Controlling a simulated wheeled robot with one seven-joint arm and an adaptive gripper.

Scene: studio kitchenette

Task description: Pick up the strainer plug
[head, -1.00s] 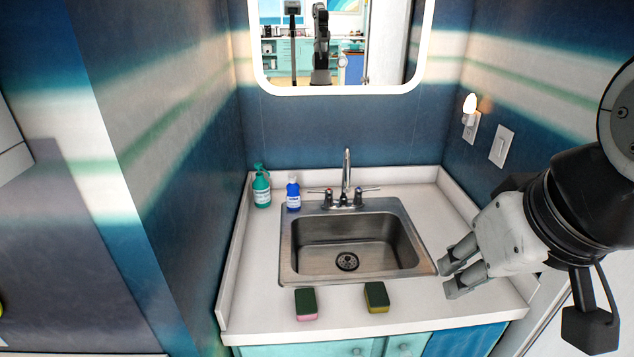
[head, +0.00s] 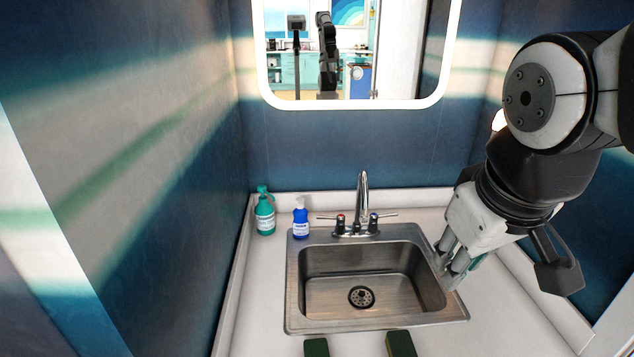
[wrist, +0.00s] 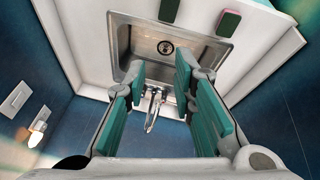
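The strainer plug (head: 361,297) is a round, dark metal disc with holes, lying in the drain at the bottom of the steel sink (head: 325,324). In the wrist view the strainer plug (wrist: 165,47) shows beyond the fingers, near the top. My gripper (head: 447,275) is above the right rim of the sink in the head view, apart from the strainer plug. In the wrist view my gripper (wrist: 155,95) has its teal-padded fingers spread wide with nothing between them.
A chrome faucet (head: 362,205) with two handles rises behind the basin. A green bottle (head: 265,214) and a blue bottle (head: 301,221) stand at the back left. Two sponges, one left (head: 316,347) and one right (head: 400,344), lie in front. The basin is otherwise empty.

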